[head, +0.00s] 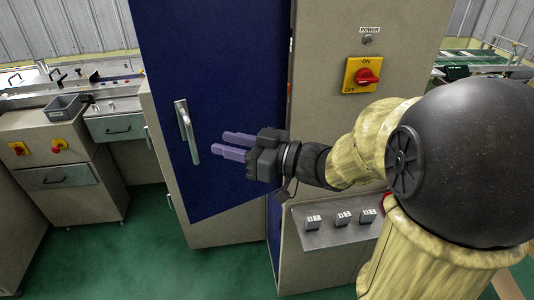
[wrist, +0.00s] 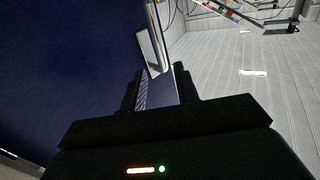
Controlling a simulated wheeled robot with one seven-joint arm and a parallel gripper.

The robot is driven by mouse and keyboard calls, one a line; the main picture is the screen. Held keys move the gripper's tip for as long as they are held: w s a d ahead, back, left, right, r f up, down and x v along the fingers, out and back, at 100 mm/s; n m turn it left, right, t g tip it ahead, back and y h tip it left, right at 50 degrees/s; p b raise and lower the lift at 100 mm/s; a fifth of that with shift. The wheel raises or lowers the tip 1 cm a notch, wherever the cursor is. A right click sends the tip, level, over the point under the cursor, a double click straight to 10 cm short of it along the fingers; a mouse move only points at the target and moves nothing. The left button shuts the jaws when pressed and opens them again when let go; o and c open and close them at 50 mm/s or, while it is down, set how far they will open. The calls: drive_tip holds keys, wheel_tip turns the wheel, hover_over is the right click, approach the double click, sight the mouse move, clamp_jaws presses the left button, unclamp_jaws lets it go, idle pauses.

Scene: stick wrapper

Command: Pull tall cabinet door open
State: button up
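The tall cabinet's dark blue door (head: 225,70) fills the middle of the head view; it also fills the left of the wrist view (wrist: 60,70). Its upright silver handle (head: 187,132) is on the left part of the door and shows ahead of the fingers in the wrist view (wrist: 152,50). My gripper (head: 220,143) is in front of the door, right of the handle, with its two purple fingers pointing left towards it. The fingers (wrist: 162,82) are apart with nothing seen between them. I cannot tell how far the door stands from its frame.
A beige panel with a red and yellow power switch (head: 366,76) is right of the door. A small button console (head: 337,222) juts out below my arm. A beige counter with drawers (head: 60,155) stands at the left. Green floor (head: 110,265) is clear in front.

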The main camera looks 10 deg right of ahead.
drive_tip(key=v, duration=0.8)
drive_tip(key=shift+b, duration=0.35)
drive_tip(key=w+d+f+m+t+h+p, duration=0.3)
drive_tip(key=w+d+f+m+h, duration=0.5)
drive_tip(key=h, duration=0.4)
drive_tip(key=s+a+f+m+g+h+p, duration=0.3)
drive_tip(key=s+f+g, duration=0.6)
drive_tip(key=s, duration=0.4)
drive_tip(key=shift+g, duration=0.6)
